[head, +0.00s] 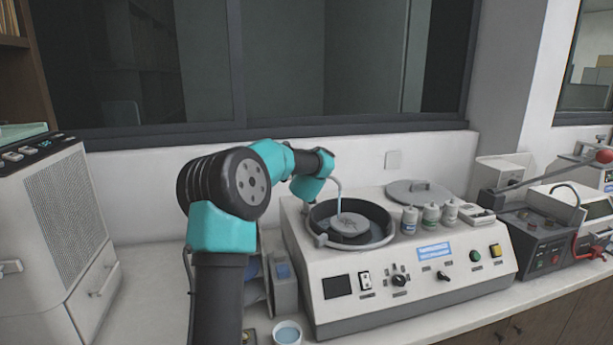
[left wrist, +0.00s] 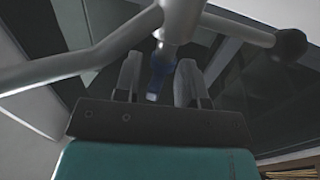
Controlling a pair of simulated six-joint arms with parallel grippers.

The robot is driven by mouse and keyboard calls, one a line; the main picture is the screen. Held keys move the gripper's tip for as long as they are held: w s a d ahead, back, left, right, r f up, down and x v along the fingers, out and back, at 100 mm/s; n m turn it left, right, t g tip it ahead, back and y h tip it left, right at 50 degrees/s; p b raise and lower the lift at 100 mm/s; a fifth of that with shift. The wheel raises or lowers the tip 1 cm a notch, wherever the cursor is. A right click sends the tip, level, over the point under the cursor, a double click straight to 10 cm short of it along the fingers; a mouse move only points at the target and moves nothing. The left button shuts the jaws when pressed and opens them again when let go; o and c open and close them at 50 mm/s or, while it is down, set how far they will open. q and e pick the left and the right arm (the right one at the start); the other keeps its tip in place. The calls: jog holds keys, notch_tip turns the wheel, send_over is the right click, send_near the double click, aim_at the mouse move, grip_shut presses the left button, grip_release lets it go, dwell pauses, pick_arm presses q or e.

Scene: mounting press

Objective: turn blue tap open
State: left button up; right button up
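The blue tap (left wrist: 161,74) shows in the left wrist view, below a thick pale grey pipe (left wrist: 181,20). My left gripper (left wrist: 159,62) is open, with one finger on each side of the tap. Narrow gaps seem to show between the fingers and the tap, though the view is dark. In the head view my left arm reaches to the back left of the polishing machine (head: 420,283). There the fingers and the tap are hidden by my arm. A thin curved spout (head: 338,195) comes down over the machine's round bowl (head: 378,236). My right gripper is out of view.
Several small bottles (head: 431,216) and a round grey lid (head: 418,192) sit on the machine's right part. A ribbed white unit (head: 60,230) stands at left. A dark control box (head: 540,240) and a lever press stand at right. The window wall is close behind.

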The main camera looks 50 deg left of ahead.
pick_arm(q)
jog(key=v, duration=1.6)
jog(key=shift+s+d, duration=0.25)
jog(key=shift+s, duration=0.05)
